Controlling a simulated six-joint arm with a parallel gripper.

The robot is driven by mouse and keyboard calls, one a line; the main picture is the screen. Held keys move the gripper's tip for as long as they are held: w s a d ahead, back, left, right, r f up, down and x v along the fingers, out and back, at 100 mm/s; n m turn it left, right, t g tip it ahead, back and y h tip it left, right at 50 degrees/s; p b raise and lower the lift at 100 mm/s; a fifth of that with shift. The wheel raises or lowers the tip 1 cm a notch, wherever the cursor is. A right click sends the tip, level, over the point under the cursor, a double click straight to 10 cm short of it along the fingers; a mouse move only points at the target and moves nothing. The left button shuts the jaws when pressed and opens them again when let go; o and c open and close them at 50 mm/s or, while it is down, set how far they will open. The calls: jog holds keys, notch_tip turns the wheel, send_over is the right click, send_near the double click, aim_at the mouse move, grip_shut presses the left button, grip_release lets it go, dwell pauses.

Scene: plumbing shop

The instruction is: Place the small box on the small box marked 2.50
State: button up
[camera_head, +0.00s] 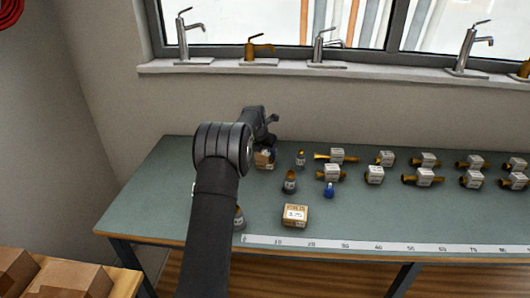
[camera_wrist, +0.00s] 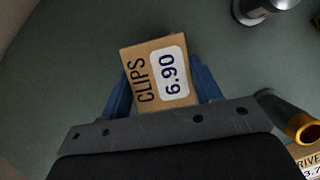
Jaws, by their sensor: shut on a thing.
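My gripper (camera_head: 268,150) is at the back left of the green table. Another small brown box (camera_head: 295,215) stands near the table's front edge, apart from my gripper. Its corner also shows in the wrist view (camera_wrist: 308,160), with a label starting RIVE and 3.7. I can read no 2.50 label on any box.
Several tagged brass fittings (camera_head: 424,177) fill the right side. A white ruler strip (camera_head: 380,246) runs along the front edge. My arm hides part of the table's left side.

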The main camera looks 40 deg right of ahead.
aim_at(265, 151)
jog(key=shift+f, duration=0.1)
jog(key=o, duration=1.1)
jog(key=shift+c, duration=0.2)
jog(key=v, duration=1.2)
jog(key=x, duration=1.2)
jog(key=shift+f, duration=0.15)
notch_tip(265, 151, up, 3)
jog(key=shift+f, duration=0.1)
jog(key=shift+r, duration=0.55)
